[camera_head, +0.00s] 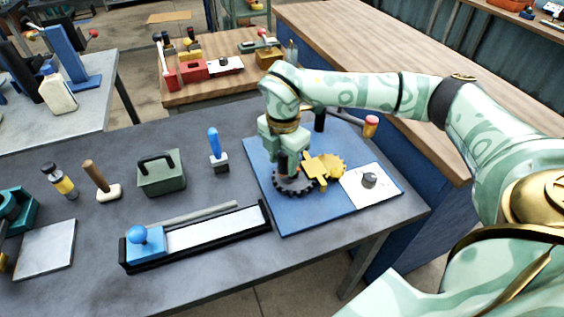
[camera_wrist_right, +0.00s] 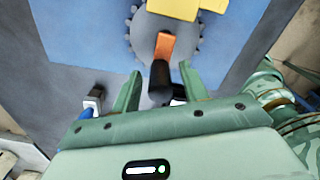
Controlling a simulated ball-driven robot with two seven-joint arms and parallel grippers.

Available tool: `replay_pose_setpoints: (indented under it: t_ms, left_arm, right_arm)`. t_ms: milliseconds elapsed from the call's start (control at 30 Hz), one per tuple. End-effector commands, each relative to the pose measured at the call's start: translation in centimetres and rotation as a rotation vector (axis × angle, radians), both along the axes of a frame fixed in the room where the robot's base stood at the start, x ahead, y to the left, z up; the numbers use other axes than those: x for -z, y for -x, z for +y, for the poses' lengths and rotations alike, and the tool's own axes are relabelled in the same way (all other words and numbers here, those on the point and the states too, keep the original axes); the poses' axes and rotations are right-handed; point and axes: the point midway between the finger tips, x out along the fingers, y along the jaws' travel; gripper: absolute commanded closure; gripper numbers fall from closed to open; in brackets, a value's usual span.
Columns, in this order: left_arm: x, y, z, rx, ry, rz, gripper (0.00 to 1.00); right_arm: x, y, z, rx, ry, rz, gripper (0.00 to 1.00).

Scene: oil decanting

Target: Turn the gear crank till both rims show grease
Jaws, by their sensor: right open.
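A dark toothed gear (camera_head: 294,185) and a gold gear (camera_head: 340,165) sit side by side on a blue board (camera_head: 299,218), with a yellow bracket (camera_head: 317,168) over them. My right gripper (camera_head: 284,158) is above the dark gear, pointing down. In the right wrist view, the crank's orange arm (camera_wrist_right: 165,45) lies over the dark gear and its black handle (camera_wrist_right: 160,80) stands between the open fingers of my right gripper (camera_wrist_right: 162,85), with gaps on both sides. I cannot make out grease on either rim. My left gripper is not in view.
A blue-handled stamp (camera_head: 216,150), a green box (camera_head: 161,173) and a long black tray (camera_head: 130,264) stand to the left. A red-topped cylinder (camera_head: 371,125) stands behind.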

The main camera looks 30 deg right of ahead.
Motion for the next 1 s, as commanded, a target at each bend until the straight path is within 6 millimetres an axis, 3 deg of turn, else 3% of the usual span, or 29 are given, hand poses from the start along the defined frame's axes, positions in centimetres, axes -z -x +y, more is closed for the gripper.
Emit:
replay_pose_setpoints:
  t_ms: [333,367,500,1000]
  left_arm:
    - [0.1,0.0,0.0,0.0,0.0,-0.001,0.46]
    - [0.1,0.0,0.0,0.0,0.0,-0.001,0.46]
    - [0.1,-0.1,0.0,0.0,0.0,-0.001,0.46]
    - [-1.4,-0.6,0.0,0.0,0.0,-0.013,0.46]
  right_arm:
    - [0.5,0.0,0.0,0.0,0.0,-0.001,0.56]
    - [0.5,0.0,0.0,0.0,0.0,-0.001,0.62]
    - [0.5,0.0,0.0,0.0,0.0,-0.001,1.0]
    - [0.1,0.3,0.1,-0.099,-0.001,-0.001,1.0]
